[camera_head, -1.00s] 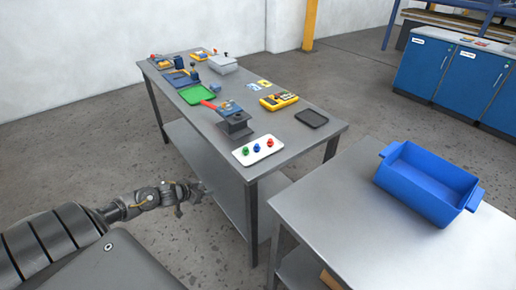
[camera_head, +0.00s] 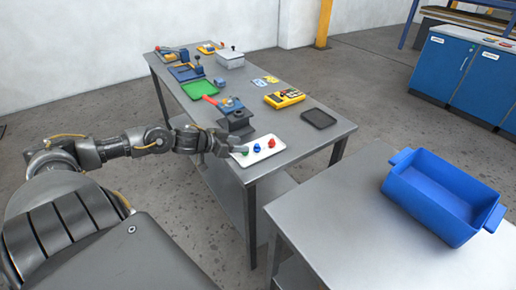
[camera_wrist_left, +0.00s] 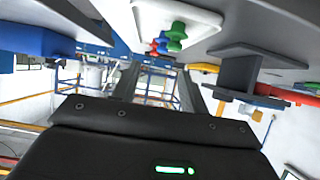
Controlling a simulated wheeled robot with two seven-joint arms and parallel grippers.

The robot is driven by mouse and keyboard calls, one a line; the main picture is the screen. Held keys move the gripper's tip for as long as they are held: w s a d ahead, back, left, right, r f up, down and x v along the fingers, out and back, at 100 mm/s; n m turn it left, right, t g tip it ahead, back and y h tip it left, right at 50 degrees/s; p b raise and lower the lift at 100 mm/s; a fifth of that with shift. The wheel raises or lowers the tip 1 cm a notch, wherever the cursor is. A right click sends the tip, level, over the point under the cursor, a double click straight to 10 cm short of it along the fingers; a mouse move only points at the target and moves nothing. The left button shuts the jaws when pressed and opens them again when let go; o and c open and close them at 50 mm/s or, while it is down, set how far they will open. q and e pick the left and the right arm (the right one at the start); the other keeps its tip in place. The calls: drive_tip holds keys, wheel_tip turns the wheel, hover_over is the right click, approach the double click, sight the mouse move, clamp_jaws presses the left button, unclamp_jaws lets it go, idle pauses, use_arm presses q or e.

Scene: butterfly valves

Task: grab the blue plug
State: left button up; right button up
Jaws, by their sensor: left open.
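The blue plug (camera_head: 257,148) stands on a white tray (camera_head: 263,157) at the near end of the long grey table, between a green plug (camera_head: 244,152) and a red plug (camera_head: 271,143). My left gripper (camera_head: 231,146) is at the tray's left edge, beside the green plug and apart from the blue one. In the left wrist view, which looks inverted, my left gripper (camera_wrist_left: 160,70) is open and empty. The green plug (camera_wrist_left: 176,36) is nearest there and the blue plug (camera_wrist_left: 162,49) shows smaller behind it. My right gripper is not in view.
A black tray (camera_head: 318,118) and a yellow device (camera_head: 284,98) lie farther right. A blue bin (camera_head: 444,195) sits on a second table, across a gap.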

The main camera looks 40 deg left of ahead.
sight(257, 145)
use_arm(q)
drive_tip(key=x, duration=0.3)
drive_tip(key=shift+w, duration=0.2)
drive_tip(key=shift+w+d+f, duration=0.25)
drive_tip(key=shift+w+f, duration=0.05)
drive_tip(key=shift+w, duration=0.2)
drive_tip(key=shift+a+f+p+x, duration=0.1)
drive_tip(key=shift+p+x, duration=0.15)
drive_tip(key=shift+x, duration=1.05)
drive_tip(key=shift+a+f+p+x, duration=0.15)
drive_tip(key=shift+p+x, duration=0.1)
drive_tip(key=shift+x, duration=1.05)
drive_tip(key=shift+s, duration=0.1)
drive_tip(key=c, duration=0.8)
drive_tip(key=shift+c, duration=0.5)
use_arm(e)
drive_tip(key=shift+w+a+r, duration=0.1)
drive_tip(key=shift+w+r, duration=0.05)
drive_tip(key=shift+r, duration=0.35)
